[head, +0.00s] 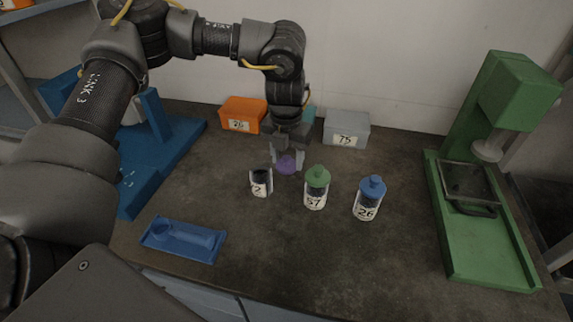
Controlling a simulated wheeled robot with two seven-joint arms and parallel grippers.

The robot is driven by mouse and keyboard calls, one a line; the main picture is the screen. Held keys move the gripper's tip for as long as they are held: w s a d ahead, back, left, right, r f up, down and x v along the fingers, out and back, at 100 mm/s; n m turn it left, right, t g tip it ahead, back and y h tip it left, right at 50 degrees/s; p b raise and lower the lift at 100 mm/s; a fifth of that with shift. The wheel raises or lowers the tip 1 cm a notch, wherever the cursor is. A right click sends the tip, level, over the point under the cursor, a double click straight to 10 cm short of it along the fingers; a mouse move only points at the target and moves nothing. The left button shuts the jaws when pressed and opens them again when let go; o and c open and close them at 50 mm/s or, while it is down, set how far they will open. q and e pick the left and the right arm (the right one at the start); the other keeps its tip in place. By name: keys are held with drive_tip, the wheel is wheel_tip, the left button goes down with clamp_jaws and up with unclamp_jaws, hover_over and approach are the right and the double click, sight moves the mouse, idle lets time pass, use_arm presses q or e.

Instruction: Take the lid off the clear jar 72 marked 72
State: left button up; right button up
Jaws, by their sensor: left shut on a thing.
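My left gripper (287,160) points down and is shut on a purple lid (287,166). The lid is behind and to the right of an open clear jar (261,183), apart from it. This jar stands upright with dark contents, and its label shows a "2"; the rest of the number is turned out of sight. No lid is on it. My right gripper is not in view.
To the right stand a green-lidded jar 57 (316,188) and a blue-lidded jar 26 (369,198). An orange box (243,114) and a grey box 75 (346,129) sit behind. A blue tray (184,239) lies front left; a green machine (480,235) stands right.

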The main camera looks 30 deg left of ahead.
sight(287, 166)
use_arm(q)
wheel_tip(287, 166, down, 3)
idle(0.3)
drive_tip(key=o, duration=1.2)
drive_tip(key=shift+f, duration=0.1)
